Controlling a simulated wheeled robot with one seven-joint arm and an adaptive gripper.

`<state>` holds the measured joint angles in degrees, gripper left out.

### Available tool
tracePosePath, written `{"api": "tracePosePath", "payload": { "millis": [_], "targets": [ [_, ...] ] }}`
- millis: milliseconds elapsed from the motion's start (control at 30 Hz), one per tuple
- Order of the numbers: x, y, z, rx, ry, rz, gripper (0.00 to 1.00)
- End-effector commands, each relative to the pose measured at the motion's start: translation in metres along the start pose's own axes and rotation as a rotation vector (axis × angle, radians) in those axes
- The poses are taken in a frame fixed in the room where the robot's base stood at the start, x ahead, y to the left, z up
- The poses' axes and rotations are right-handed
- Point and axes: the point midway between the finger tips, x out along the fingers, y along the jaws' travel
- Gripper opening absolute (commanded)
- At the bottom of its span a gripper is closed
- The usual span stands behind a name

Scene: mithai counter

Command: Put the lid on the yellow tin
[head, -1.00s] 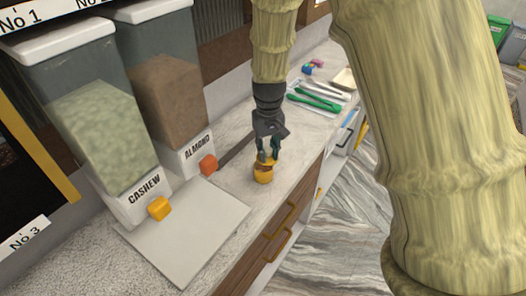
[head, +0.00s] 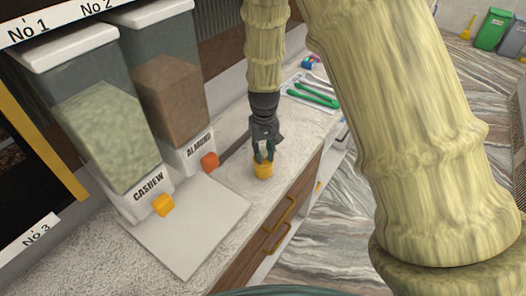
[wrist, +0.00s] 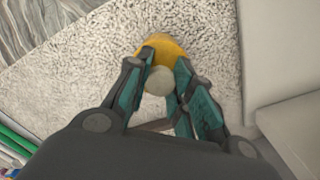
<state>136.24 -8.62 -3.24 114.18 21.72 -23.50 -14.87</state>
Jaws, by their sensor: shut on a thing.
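The yellow tin (head: 263,172) stands on the pale counter, just below my gripper (head: 264,156) in the head view. In the wrist view, a yellow round top (wrist: 162,47) with a pale rounded knob (wrist: 160,80) shows between my fingers; this looks like the lid. My gripper (wrist: 160,92) is shut on the knob, with the fingers pointing down. The lid appears to be at the tin's mouth, but my fingers hide the seam. I cannot tell whether it is fully seated.
The cashew dispenser (head: 95,115) and almond dispenser (head: 168,90) stand to the left, with a pale flat board (head: 190,228) in front. Green tongs (head: 312,96) lie on a tray behind the tin. Drawers with yellow handles (head: 278,225) are below the counter's edge.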

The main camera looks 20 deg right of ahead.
Motion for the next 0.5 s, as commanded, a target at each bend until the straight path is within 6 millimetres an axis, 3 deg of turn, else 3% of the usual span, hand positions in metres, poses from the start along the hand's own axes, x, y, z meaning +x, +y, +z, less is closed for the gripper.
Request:
{"api": "tracePosePath", "payload": {
  "millis": [367, 400, 500],
  "targets": [
    [0.0086, -0.0003, -0.0003, 0.001, 0.001, 0.0, 0.05],
    [0.0088, -0.0003, -0.0003, 0.0, 0.001, 0.0, 0.25],
    [0.0085, -0.0004, -0.0003, 0.0, 0.001, 0.0, 0.43]
  ]
}}
